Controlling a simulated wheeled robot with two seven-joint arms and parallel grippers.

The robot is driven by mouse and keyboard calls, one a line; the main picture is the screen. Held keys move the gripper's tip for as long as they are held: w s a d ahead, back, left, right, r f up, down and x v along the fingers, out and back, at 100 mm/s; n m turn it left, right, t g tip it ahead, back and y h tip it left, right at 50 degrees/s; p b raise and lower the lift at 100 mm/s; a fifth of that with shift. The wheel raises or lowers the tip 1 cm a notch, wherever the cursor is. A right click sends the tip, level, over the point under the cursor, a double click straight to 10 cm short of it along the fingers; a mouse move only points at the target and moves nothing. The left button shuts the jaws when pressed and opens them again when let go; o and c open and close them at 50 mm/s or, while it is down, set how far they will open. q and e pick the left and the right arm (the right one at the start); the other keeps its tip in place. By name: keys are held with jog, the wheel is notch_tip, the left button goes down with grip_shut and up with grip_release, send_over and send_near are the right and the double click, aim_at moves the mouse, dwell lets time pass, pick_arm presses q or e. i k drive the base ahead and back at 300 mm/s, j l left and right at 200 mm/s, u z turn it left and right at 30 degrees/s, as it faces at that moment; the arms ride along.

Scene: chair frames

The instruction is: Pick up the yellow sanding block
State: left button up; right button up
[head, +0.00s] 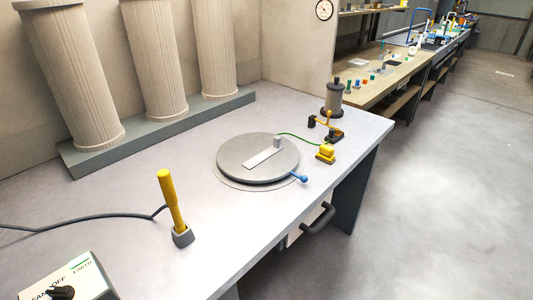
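A small yellow block-like piece (326,153) sits on the grey bench right of the round turntable, near the bench's right edge. A green wire seems to run to it, and I cannot tell for sure that it is the sanding block. No other clear candidate shows on the bench. Neither of my grippers is in the head view.
The turntable (230,163) bears a flat plate and a small grey block, with a blue-knobbed lever. A yellow handle (170,200) stands in a grey holder with a cable. A control box (70,280) is front left. A dark canister (334,97) stands behind.

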aim_at(325, 154)
jog(key=i+l+u, duration=0.35)
jog(key=l, duration=0.3)
jog(key=i+l+u, duration=0.3)
jog(key=l, duration=0.45)
jog(key=i+l+u, duration=0.2)
jog(key=l+u, duration=0.15)
jog(key=l, duration=0.45)
jog(key=i+l+u, duration=0.1)
jog(key=l+u, duration=0.2)
jog(key=l, duration=0.55)
jog(key=l+u, duration=0.35)
jog(key=l, duration=0.5)
